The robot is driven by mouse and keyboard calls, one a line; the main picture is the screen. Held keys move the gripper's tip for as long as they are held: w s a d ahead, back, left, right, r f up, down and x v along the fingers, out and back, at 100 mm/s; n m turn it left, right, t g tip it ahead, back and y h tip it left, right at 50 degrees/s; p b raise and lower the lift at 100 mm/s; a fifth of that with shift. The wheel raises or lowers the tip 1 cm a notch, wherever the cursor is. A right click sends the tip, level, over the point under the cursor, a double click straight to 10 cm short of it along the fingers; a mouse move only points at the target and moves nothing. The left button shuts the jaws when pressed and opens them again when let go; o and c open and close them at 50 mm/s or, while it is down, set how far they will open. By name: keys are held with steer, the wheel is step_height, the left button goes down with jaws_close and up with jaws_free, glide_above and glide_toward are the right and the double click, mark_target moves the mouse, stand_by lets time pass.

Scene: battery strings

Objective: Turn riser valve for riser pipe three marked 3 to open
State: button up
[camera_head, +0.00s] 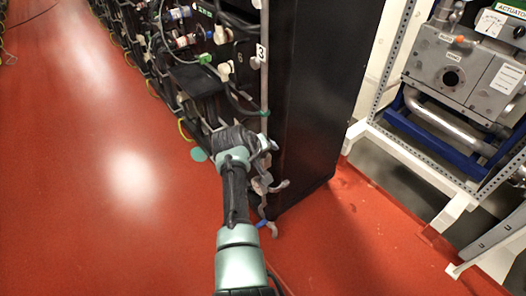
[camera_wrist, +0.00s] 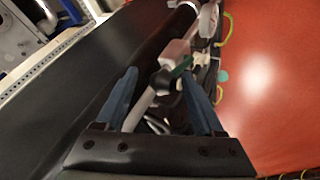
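A grey riser pipe with a white tag marked 3 (camera_head: 261,52) runs down the near edge of the black cabinet in the head view. Grey valve fittings (camera_head: 264,185) with a lever sit low on it, and a small blue part (camera_head: 265,223) shows below. In the wrist view the pipe (camera_wrist: 142,108) runs between my fingers, with a pale valve body (camera_wrist: 174,53) and green handle (camera_wrist: 182,67) near the tips. My gripper (camera_wrist: 160,75) is open, a blue finger on each side. Contact cannot be told. In the head view my arm partly hides the pipe.
A tall black cabinet (camera_head: 315,100) stands right beside the pipe. Battery equipment with cables and connectors (camera_head: 200,70) lines the left side. A white rack holds a grey actuator unit (camera_head: 465,75) at the right. Open red floor (camera_head: 90,180) lies at the left.

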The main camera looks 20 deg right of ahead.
steer(key=shift+a, duration=0.1)
steer(key=shift+s+a+r+p, duration=0.2)
steer(key=shift+s+r+p, duration=0.05)
steer(key=shift+r+p, duration=0.2)
steer(key=p+v, duration=0.4)
steer(key=v, duration=0.7)
steer(key=shift+s+r, duration=0.2)
steer(key=shift+s, duration=0.05)
steer(key=shift+a, duration=0.15)
steer(key=shift+c, duration=0.3)
